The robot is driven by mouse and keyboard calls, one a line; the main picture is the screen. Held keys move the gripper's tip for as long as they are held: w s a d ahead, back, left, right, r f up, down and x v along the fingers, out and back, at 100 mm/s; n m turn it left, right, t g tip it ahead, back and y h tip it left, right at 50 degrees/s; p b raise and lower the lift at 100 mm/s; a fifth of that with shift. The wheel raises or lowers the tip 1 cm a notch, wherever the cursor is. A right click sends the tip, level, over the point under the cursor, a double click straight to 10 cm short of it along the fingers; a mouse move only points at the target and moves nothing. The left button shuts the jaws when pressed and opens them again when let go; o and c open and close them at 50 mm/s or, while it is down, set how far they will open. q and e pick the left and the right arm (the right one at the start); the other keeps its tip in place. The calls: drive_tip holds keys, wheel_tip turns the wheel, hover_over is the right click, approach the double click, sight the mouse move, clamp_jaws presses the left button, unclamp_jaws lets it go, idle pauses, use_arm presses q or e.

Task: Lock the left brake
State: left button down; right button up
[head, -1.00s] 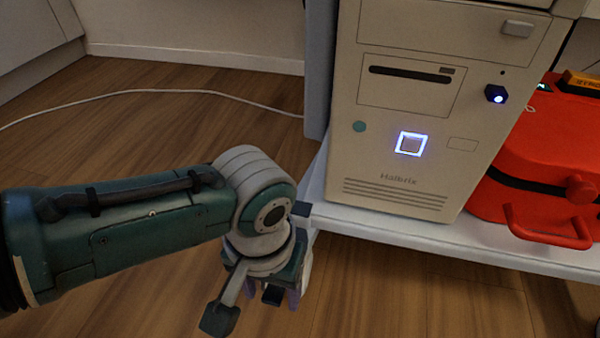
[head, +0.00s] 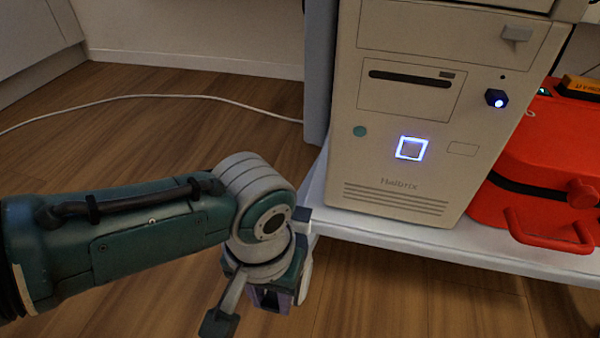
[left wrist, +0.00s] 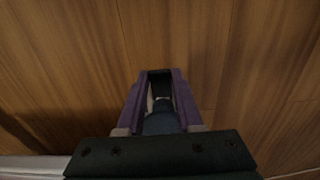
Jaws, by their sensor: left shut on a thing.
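My left gripper (head: 268,298) points down at the floor by the left front corner of the white cart (head: 400,235). In the left wrist view, its purple fingers (left wrist: 160,80) are close together, shut on a small dark piece (left wrist: 160,76) between their tips. This piece looks like the brake lever, but it is too dark and small to be sure. A blue-grey rounded part (left wrist: 162,122) shows nearer, between the fingers. The left caster is mostly hidden behind my wrist in the head view. I cannot tell the brake's position. My right gripper is not in view.
A beige computer tower (head: 400,185) with a lit square button stands on the cart. A red case (head: 535,165) lies to its right. A white cable (head: 150,97) runs across the wooden floor behind my arm. The floor left of the cart is otherwise clear.

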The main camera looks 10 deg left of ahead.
use_arm(q)
drive_tip(key=t+p, duration=0.1)
drive_tip(key=p, duration=0.1)
drive_tip(key=shift+s+f+p, duration=0.1)
drive_tip(key=shift+s+p, duration=0.2)
drive_tip(key=shift+s, duration=0.05)
drive_tip(key=shift+s+f+t+p, duration=0.1)
drive_tip(key=shift+f+t+p, duration=0.3)
drive_tip(key=shift+t, duration=0.5)
drive_tip(key=shift+f+t, duration=0.25)
drive_tip(key=shift+t, duration=0.15)
drive_tip(key=shift+s+f+t, duration=0.15)
drive_tip(key=shift+f+t, duration=0.25)
drive_tip(key=shift+t, duration=0.2)
drive_tip(key=shift+f+t+b, duration=0.35)
drive_tip(key=shift+t+b, duration=0.65)
drive_tip(key=shift+b, duration=0.15)
